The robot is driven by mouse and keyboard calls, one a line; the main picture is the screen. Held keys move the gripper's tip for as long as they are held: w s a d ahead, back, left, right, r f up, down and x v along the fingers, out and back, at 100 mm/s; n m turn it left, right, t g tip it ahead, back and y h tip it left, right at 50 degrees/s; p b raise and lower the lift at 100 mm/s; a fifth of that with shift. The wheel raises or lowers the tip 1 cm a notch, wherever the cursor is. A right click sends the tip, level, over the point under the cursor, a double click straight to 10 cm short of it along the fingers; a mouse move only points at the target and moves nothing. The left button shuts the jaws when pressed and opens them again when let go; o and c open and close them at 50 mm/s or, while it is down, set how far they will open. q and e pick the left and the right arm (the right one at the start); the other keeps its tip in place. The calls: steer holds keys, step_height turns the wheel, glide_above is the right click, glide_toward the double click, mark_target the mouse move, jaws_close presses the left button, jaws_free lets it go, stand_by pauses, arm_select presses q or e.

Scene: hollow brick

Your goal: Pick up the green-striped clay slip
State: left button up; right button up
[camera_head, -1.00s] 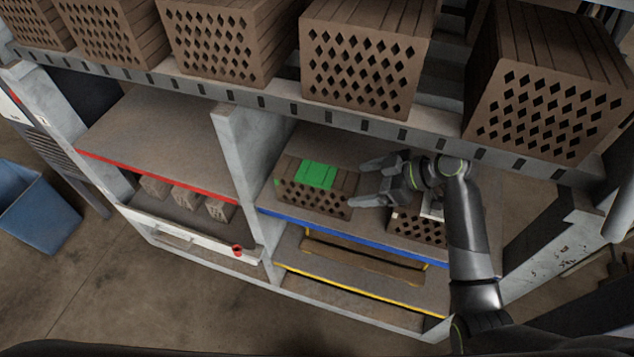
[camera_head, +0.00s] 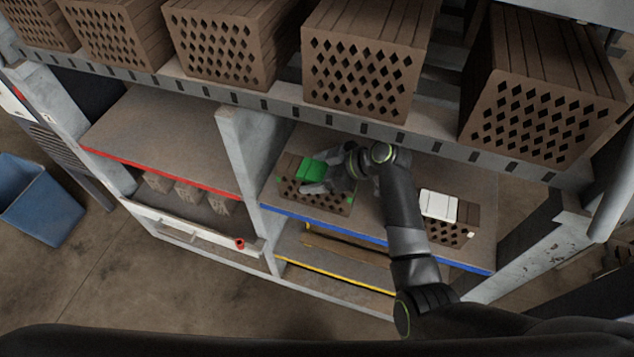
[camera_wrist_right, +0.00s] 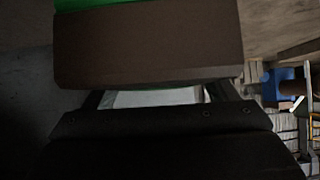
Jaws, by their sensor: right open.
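The green-striped clay slip (camera_head: 311,168) is a brown brick with a bright green band on top and diamond holes in its front. It lies on the blue-edged shelf, left of centre in the head view. My right gripper (camera_head: 322,180) is open over its right part and hides some of its top. In the right wrist view, the slip's brown side (camera_wrist_right: 150,45) fills the upper middle, with a strip of green at the top edge. The fingertips are hidden there, so I cannot tell whether they touch it. My left gripper is not in view.
A white-striped slip (camera_head: 439,205) lies on the same shelf to the right of my arm. Large hollow bricks (camera_head: 365,60) stand on the rack above, close over the arm. A grey upright post (camera_head: 240,150) borders the shelf on the left. The red-edged shelf (camera_head: 160,135) is empty.

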steer(key=c, duration=1.1)
steer(key=shift+r, duration=0.1)
steer(key=shift+c, duration=0.3)
steer(key=shift+w+r, duration=0.15)
steer(key=shift+r, duration=0.1)
